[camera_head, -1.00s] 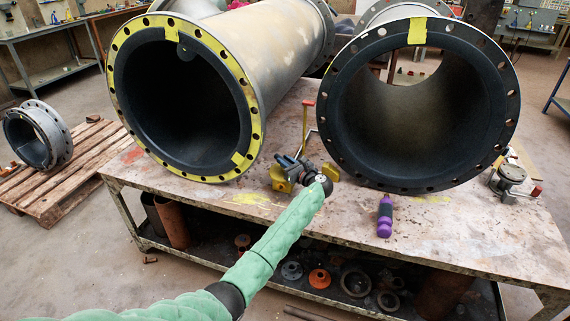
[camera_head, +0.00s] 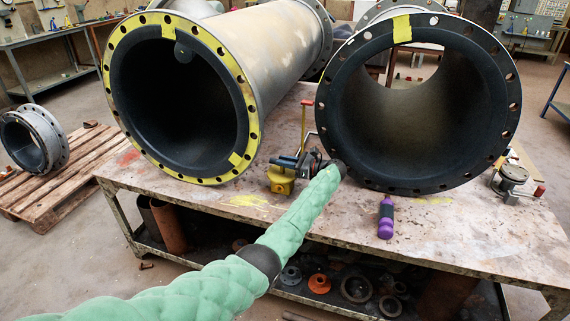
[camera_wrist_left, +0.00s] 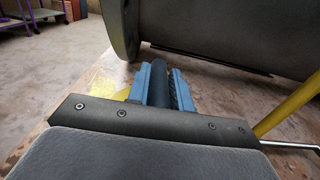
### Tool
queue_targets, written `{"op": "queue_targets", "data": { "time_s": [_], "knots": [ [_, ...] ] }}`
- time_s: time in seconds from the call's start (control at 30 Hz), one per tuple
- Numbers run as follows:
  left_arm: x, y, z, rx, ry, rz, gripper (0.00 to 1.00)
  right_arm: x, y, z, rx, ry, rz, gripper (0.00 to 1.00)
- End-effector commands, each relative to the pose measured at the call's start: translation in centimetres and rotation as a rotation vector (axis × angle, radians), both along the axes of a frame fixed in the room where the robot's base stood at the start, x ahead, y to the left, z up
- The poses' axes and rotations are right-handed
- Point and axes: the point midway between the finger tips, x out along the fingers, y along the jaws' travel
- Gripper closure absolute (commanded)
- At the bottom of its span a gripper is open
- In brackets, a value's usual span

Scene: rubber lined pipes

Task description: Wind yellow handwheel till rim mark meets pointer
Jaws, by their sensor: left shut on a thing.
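My left gripper (camera_head: 285,162) is over the bench between the two big pipes, pointing left in the head view. In the left wrist view, its blue fingers (camera_wrist_left: 161,82) are shut on a dark cylindrical grip (camera_wrist_left: 158,86). I cannot make out a full handwheel rim, a rim mark or a pointer; the gripper and wrist cover that spot. My right gripper is not in view.
A red-topped yellow upright lever (camera_head: 305,116) stands behind the gripper. A yellow-rimmed pipe (camera_head: 245,115) is left, a dark-flanged pipe (camera_head: 507,110) right.

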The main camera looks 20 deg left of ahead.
Motion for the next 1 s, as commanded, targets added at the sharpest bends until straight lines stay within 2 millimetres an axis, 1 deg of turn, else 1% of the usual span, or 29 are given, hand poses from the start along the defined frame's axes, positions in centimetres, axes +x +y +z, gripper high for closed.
{"op": "queue_targets", "data": {
  "time_s": [0.37, 0.4, 0.5, 0.8, 0.87, 0.97, 1.0],
  "knots": [
    [0.0, 0.0, -0.1, -0.001, 0.001, 0.004, 1.00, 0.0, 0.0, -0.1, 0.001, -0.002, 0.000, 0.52],
    [0.0, 0.0, -0.1, -0.001, 0.001, 0.004, 0.74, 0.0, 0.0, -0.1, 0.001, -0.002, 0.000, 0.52],
    [0.0, 0.0, -0.1, -0.001, 0.001, 0.004, 0.56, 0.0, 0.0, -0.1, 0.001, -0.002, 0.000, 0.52],
    [0.0, -0.1, -0.1, -0.001, 0.000, 0.003, 0.56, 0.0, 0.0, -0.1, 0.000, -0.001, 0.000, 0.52],
    [0.0, -0.5, -0.1, -0.001, 0.000, 0.003, 0.56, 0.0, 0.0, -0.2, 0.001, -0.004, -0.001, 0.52],
    [0.0, -1.6, -0.2, -0.001, 0.001, 0.001, 0.56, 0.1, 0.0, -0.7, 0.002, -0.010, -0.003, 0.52],
    [0.0, -2.2, -0.2, -0.001, 0.001, 0.001, 0.56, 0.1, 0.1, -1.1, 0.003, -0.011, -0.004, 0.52]
  ]
}}
